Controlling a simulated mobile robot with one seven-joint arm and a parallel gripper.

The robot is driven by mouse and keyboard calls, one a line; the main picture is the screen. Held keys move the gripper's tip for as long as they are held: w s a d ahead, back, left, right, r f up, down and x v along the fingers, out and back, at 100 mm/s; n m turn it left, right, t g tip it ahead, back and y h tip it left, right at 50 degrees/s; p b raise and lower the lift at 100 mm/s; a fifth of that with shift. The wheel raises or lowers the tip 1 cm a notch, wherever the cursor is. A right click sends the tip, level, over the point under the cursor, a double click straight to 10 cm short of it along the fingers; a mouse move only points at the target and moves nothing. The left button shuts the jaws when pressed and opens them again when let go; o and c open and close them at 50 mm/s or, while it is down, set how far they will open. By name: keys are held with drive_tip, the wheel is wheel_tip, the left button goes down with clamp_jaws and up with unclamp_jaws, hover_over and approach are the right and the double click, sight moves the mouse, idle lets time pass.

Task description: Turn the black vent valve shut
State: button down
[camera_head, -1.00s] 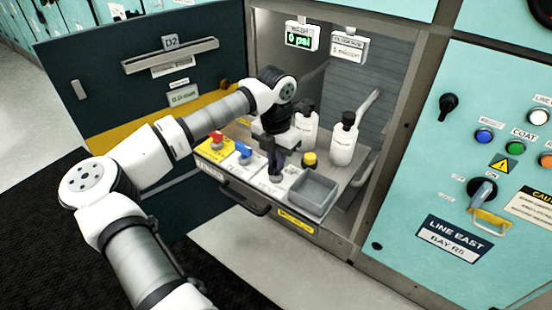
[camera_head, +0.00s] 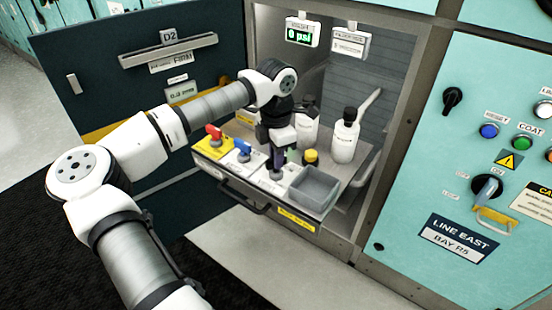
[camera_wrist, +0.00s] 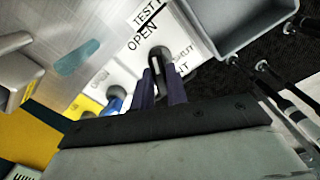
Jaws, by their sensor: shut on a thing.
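The black vent valve (camera_wrist: 157,58) shows in the wrist view as a dark handle between my two purple fingertips. It sits on a white plate with the words OPEN, SHUT and TEST printed around it. My gripper (camera_head: 277,163) points down over the drawer front in the head view and is shut on the valve handle. The fingers and palm hide much of the valve, so its exact angle is hard to read. The pressure display (camera_head: 302,33) above reads 0 psi.
Red (camera_head: 214,134) and blue (camera_head: 242,150) valves stand left of my gripper. A grey bin (camera_head: 314,188) and a yellow-and-black knob (camera_head: 310,158) are close on its right. White bottles (camera_head: 343,138) stand behind. The drawer handle (camera_head: 243,197) juts out in front.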

drive_tip(key=m+b, duration=0.1)
drive_tip(key=m, duration=0.5)
drive_tip(key=shift+m, duration=0.3)
drive_tip(key=m, duration=0.5)
drive_tip(key=shift+m, duration=0.3)
drive_tip(key=c, duration=1.4)
unclamp_jaws()
drive_tip(key=shift+r, duration=0.1)
wheel_tip(320, 180, up, 14)
drive_tip(key=shift+p, duration=0.3)
drive_tip(key=shift+f, duration=0.2)
